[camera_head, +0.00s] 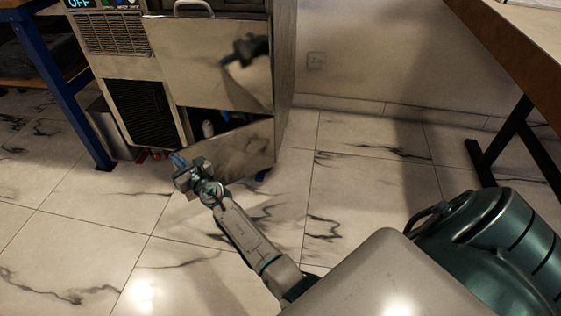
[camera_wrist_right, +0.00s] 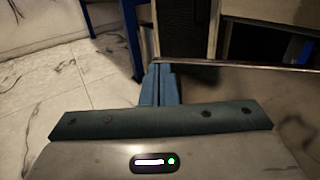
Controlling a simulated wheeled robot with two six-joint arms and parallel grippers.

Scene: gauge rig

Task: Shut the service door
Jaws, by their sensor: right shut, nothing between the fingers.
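The service door (camera_head: 240,150) is the low metal panel on the cabinet (camera_head: 285,60). It stands partly open, swung out from its right side, with a dark opening (camera_head: 200,118) behind it. In the right wrist view the door's top edge (camera_wrist_right: 240,66) runs to the right from near my fingertips. My right gripper (camera_head: 179,160) is shut and empty, close to the door's free left edge; its blue fingers also show in the wrist view (camera_wrist_right: 160,84). I cannot tell whether they touch the door. My left gripper is not in view.
A closed panel with a handle (camera_head: 194,8) is above the door. A black grille (camera_head: 143,108) is to the left. A blue-legged bench (camera_head: 62,85) stands at the left and a table with dark legs (camera_head: 520,140) at the right. The marble floor between is clear.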

